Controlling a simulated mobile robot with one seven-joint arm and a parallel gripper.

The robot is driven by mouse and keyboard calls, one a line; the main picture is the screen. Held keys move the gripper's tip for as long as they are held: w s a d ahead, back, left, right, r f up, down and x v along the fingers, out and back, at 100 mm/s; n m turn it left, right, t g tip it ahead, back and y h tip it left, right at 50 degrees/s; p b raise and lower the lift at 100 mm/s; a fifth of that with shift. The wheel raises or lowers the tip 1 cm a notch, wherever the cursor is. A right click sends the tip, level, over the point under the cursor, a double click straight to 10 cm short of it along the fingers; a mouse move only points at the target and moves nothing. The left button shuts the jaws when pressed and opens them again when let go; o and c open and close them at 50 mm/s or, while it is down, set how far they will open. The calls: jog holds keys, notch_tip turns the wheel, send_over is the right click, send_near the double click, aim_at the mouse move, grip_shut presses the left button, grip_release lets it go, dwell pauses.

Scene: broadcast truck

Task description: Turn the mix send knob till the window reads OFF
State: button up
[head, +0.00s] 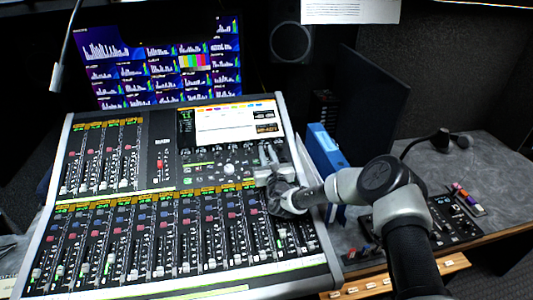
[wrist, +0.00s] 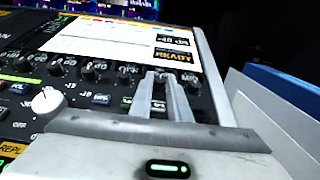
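My gripper (head: 268,160) reaches over the upper right of the mixing console. In the wrist view, its two fingers (wrist: 159,76) stand a little apart at a small dark knob, at the right part of a row of similar knobs. The knob is mostly hidden between the fingertips, and its name cannot be read. Whether the fingers press on it cannot be told. A dark window (wrist: 172,40) on the console screen seems to read -40 dB. A second window (wrist: 174,54) below it reads READY in orange.
The console (head: 150,190) carries many faders and buttons. A large white knob (wrist: 47,100) lies left of my gripper. Blue binders (head: 325,150) stand just right of the console. A smaller control panel (head: 455,222) sits on the right desk. Monitors (head: 160,60) stand behind.

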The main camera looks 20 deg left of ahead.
grip_shut()
jog(key=shift+w+d+n, duration=0.1)
jog(key=shift+n, duration=0.2)
jog(key=shift+w+d+f+n+g+y+b, duration=0.1)
jog(key=shift+d+n+g+y+b, duration=0.05)
jog(key=shift+n+g+y+b, duration=0.6)
jog(key=n+g+y+b, duration=0.1)
jog(key=n+y+b, duration=0.1)
jog(key=shift+w+d+f+n+g, duration=0.1)
jog(key=shift+n+g, duration=0.25)
jog(key=n+g+y+b, duration=0.1)
jog(key=n+g+b, duration=0.1)
jog(key=shift+w+d+n+g+y+b, duration=0.1)
jog(key=shift+w+n+g+y+b, duration=0.05)
jog(key=shift+n+g+y+b, duration=0.2)
jog(key=shift+r, duration=0.25)
jog(key=o, duration=0.6)
grip_release()
